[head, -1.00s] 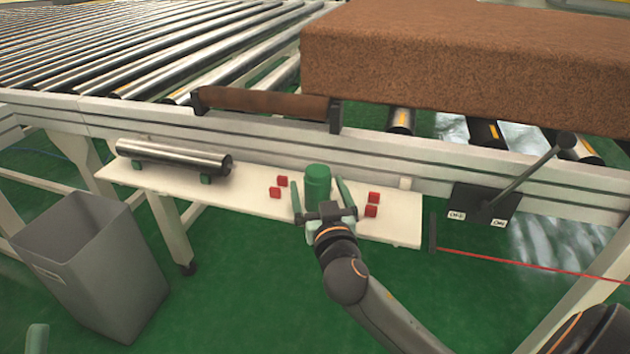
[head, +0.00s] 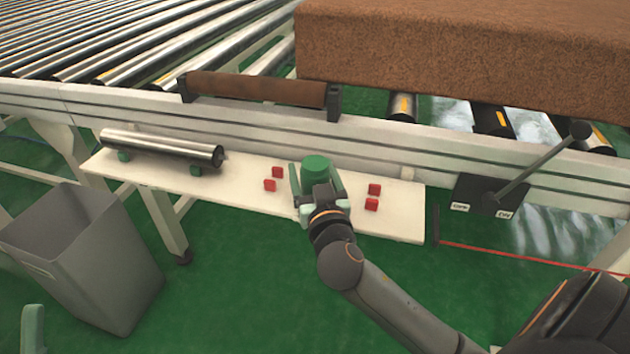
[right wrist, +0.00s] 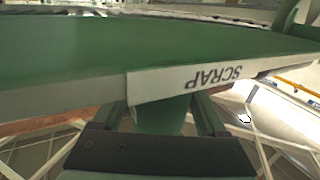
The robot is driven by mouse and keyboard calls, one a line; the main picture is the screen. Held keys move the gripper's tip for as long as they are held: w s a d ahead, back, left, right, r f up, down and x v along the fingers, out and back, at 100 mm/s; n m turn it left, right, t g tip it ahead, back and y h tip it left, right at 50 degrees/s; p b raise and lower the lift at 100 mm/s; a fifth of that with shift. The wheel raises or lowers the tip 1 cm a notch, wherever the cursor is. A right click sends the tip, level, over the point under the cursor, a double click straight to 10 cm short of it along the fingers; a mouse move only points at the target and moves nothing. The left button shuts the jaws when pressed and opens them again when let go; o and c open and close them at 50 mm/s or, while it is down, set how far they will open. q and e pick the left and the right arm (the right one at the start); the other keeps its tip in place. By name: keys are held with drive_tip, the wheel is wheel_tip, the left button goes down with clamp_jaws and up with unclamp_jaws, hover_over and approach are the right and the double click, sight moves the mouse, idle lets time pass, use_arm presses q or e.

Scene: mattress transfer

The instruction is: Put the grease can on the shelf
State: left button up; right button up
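The green grease can (head: 316,166) stands upright on the white shelf (head: 235,193) under the conveyor, between red blocks on its left (head: 277,172) and right (head: 374,189). My right gripper (head: 316,180) is around the can, one green finger on each side. A small gap shows at the left finger; contact on the right cannot be told. One green fingertip of my left gripper (head: 33,328) shows at the bottom left.
A metal roller (head: 160,146) lies on green supports at the shelf's left end. A grey bin (head: 90,260) stands on the floor at left. A brown mattress block (head: 460,55) rests on the conveyor above. A lever (head: 540,165) with its panel is at right.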

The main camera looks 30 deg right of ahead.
clamp_jaws()
drive_tip(key=shift+r, duration=0.1)
idle(0.3)
